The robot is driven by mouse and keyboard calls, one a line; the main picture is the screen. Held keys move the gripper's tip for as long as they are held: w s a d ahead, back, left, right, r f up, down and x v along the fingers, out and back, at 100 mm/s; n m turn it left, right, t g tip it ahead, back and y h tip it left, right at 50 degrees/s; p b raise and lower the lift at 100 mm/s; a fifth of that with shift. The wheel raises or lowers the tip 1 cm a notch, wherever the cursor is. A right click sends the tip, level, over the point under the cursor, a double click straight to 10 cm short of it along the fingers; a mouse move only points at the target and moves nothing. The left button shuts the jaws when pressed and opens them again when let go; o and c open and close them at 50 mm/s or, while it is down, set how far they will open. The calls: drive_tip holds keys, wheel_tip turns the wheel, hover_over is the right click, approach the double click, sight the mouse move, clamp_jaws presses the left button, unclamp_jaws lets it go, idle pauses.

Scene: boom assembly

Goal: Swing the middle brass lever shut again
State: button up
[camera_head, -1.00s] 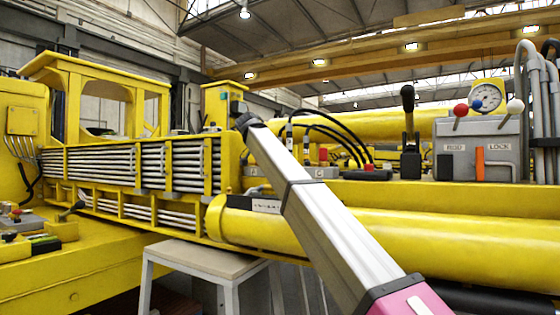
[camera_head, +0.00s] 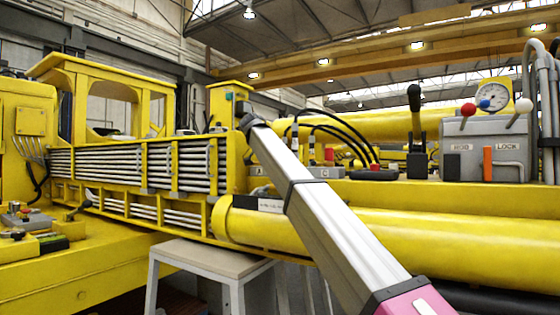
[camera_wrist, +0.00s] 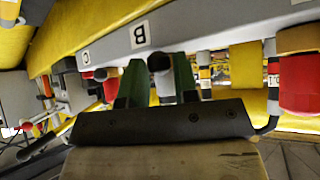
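In the wrist view, my gripper (camera_wrist: 159,80) shows as two green fingers standing apart on a dark bar. A dark round-ended piece (camera_wrist: 160,62) lies between the fingers, close below the letter B on a grey block (camera_wrist: 112,45). I cannot tell whether it is the middle lever or whether the fingers touch it. No brass lever is clearly visible. In the head view, labels A and C show on the grey block (camera_head: 322,172); my arm covers the part between them, and my gripper is hidden.
A red sleeve (camera_wrist: 300,84) stands right of the fingers in the wrist view. Black hoses (camera_head: 345,135) arch behind the block. A yellow cylinder (camera_head: 470,240) runs below it. A grey control box (camera_head: 486,145) stands right, and a stool (camera_head: 215,258) stands below left.

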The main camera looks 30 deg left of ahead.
idle(0.3)
drive_tip(key=v, duration=1.1)
drive_tip(key=shift+c, duration=0.3)
